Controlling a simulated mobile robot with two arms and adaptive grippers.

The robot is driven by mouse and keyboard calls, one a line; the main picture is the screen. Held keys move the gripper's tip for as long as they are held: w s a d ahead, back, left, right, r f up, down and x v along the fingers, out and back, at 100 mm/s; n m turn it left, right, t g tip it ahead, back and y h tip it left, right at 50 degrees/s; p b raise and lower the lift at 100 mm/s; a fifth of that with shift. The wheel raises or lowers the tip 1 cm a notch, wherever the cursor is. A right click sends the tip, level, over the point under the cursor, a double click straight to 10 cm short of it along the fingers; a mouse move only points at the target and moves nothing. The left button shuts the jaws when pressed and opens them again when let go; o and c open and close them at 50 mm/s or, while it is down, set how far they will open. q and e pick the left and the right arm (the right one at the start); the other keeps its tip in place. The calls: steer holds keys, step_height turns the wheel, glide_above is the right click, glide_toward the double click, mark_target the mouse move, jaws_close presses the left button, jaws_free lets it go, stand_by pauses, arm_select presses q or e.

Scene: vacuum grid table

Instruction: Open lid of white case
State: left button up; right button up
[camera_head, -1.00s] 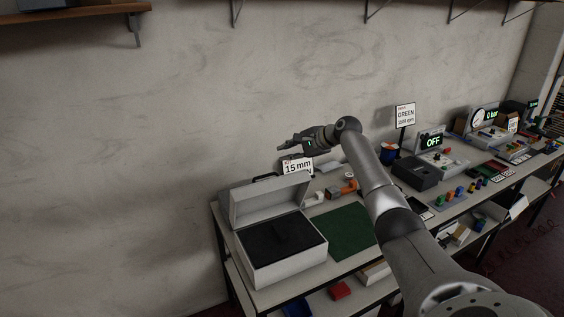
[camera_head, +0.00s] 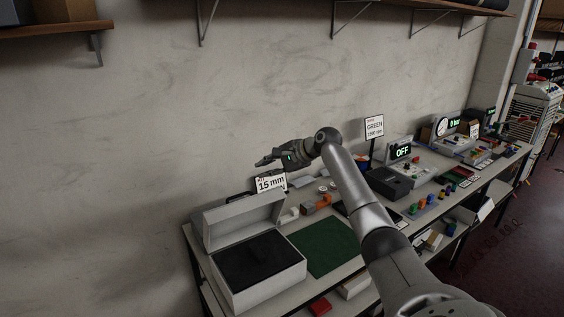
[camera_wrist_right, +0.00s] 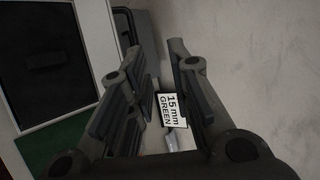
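The white case (camera_head: 259,292) stands at the left end of the table with its lid (camera_head: 240,221) raised and tilted back toward the wall. Its inside holds a black insert (camera_head: 252,260). It also shows in the right wrist view (camera_wrist_right: 95,75) at the upper left. My right gripper (camera_head: 262,160) is above and behind the raised lid, near the wall, apart from the lid. In the right wrist view its fingers (camera_wrist_right: 160,95) stand apart with nothing between them. My left gripper is not in view.
A "15 mm" sign (camera_head: 270,183) stands behind the case, below my right gripper. A green mat (camera_head: 325,246) lies right of the case. An orange part (camera_head: 318,204), a black box (camera_head: 388,182) and an "OFF" display (camera_head: 402,151) are further right. A shelf (camera_head: 50,28) is on the wall above.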

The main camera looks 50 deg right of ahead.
steer(key=v, duration=0.7)
steer(key=shift+s+r, duration=0.2)
steer(key=shift+s, duration=0.15)
